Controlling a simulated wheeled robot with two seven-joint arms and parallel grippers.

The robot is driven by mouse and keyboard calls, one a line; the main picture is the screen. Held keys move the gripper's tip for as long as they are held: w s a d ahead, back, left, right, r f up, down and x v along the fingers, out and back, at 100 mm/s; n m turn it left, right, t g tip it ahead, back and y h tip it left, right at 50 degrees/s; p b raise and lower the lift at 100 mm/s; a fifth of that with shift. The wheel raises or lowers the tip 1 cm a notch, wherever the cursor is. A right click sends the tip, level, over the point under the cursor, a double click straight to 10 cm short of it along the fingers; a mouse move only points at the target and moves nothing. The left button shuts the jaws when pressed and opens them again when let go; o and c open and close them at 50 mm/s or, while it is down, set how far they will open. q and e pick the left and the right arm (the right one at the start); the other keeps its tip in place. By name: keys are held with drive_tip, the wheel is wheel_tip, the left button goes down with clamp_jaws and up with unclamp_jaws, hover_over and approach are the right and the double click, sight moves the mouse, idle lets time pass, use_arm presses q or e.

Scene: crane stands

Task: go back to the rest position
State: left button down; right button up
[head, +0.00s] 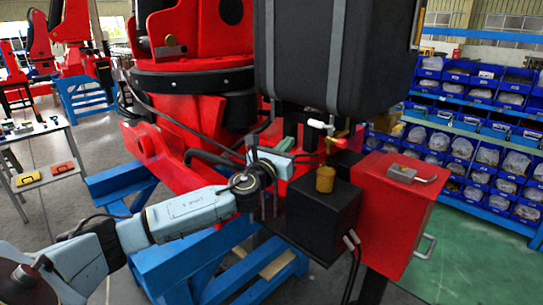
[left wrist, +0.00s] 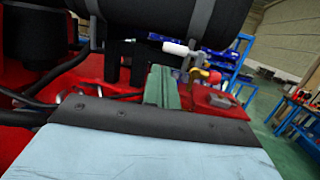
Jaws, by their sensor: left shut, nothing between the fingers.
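My left arm comes in from the left in the head view. My left gripper (head: 284,146) is at the crane's side, below the big black tank and left of the valve. In the left wrist view the greenish fingers (left wrist: 161,88) are together, with nothing seen between them. Beyond the fingertips is a valve with a white handle (head: 318,124), which also shows in the left wrist view (left wrist: 178,48). The gripper looks close to it; I cannot tell the exact gap. My right gripper is not in view.
The black tank (head: 335,60) hangs above the gripper. Blue stand beams (head: 170,262) lie under the arm. Bin shelves (head: 480,130) are at right; green floor (head: 465,265) is clear.

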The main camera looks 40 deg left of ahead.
use_arm(q)
drive_tip(key=s, duration=0.3)
drive_tip(key=s+f+b, duration=0.1)
drive_tip(key=shift+s+a, duration=0.35)
drive_tip(key=shift+s, duration=0.05)
